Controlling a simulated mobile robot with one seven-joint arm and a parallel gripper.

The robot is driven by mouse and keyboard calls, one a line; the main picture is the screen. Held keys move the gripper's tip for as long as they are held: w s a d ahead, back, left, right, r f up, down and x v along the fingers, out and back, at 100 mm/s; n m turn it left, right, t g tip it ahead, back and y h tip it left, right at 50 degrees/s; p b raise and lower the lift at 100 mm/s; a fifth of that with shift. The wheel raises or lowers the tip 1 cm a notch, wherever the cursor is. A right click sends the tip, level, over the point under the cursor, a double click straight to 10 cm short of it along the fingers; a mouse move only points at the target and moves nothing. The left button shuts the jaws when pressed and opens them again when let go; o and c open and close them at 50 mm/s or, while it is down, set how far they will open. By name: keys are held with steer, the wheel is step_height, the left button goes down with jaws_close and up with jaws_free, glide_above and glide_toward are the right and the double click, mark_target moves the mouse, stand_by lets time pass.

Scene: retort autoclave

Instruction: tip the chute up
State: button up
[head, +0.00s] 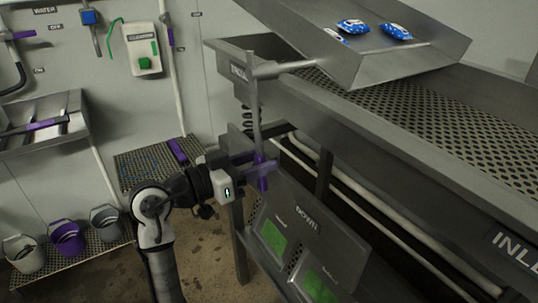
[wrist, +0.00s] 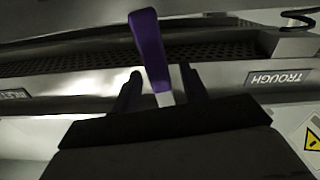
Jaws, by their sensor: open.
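The chute (head: 400,66) is a grey metal tray at the top of the head view, tilted, with blue-and-white packets (head: 397,32) lying in it. A metal lever (head: 254,105) hangs down from a rod joined to the chute's side. Its purple grip (head: 263,182) also shows in the wrist view (wrist: 148,45). My gripper (head: 258,166) is at the lever's lower end. In the wrist view its two dark fingers (wrist: 160,88) are open, one on each side of the lever. I cannot tell whether either finger touches it.
A perforated metal bench (head: 420,125) runs below the chute to the right. A panel marked DOWN (head: 308,215) with green pads stands below my gripper. A trough label (wrist: 280,78) shows upside down in the wrist view. Buckets (head: 67,238) stand at the left.

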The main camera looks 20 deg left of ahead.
steer(key=shift+p+x, duration=0.45)
steer(key=shift+x, duration=1)
jaws_close()
